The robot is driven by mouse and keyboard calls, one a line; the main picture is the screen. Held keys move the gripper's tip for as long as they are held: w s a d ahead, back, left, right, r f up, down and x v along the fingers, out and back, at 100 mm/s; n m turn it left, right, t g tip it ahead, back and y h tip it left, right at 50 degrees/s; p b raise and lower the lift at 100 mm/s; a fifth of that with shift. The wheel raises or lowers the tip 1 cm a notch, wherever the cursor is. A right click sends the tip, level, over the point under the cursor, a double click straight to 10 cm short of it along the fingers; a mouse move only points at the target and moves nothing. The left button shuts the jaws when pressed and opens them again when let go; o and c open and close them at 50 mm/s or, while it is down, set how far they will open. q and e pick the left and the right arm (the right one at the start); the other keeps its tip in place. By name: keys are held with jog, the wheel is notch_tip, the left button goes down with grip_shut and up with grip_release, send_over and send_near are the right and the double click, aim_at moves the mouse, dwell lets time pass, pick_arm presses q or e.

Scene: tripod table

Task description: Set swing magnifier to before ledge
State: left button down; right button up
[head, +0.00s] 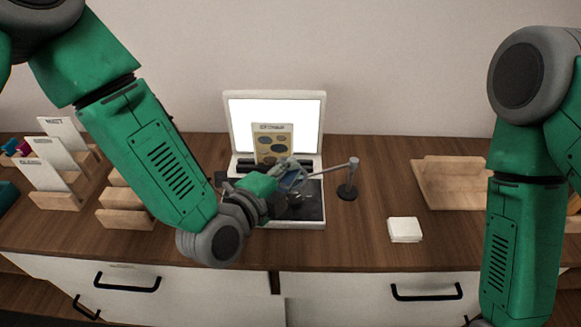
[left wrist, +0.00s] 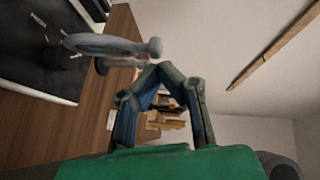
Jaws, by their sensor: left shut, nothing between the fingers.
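The swing magnifier has a grey post on a round dark base (head: 347,192) and a pale arm (head: 332,168) reaching left towards my left gripper. In the left wrist view its grey ring (left wrist: 100,45) and end knob (left wrist: 155,47) show just beyond the fingertips. My left gripper (head: 298,174) is shut and empty, over the dark pad of the white light box; its fingertips meet in the left wrist view (left wrist: 160,68). I cannot tell if they touch the magnifier. The black ledge (head: 236,165) runs below the lit panel, with a printed card (head: 272,143) standing at it. My right gripper is out of view.
The white light box (head: 317,218) stands mid-table. Wooden racks with cards (head: 60,195) are at the left. A white square block (head: 404,229) and a wooden tray (head: 445,180) are to the right. The tabletop between the magnifier base and the tray is clear.

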pick_arm(q)
jog(key=shift+w+a+f, duration=0.1)
jog(key=shift+w+a, duration=0.1)
jog(key=shift+w, duration=0.05)
jog(key=w+a+m+g+h+b, duration=0.1)
jog(key=w+a+b, duration=0.1)
jog(key=w, duration=0.4)
jog(key=shift+w+a+m+h, duration=0.2)
jog(key=shift+w+m+h, duration=0.1)
jog(key=shift+w, duration=0.05)
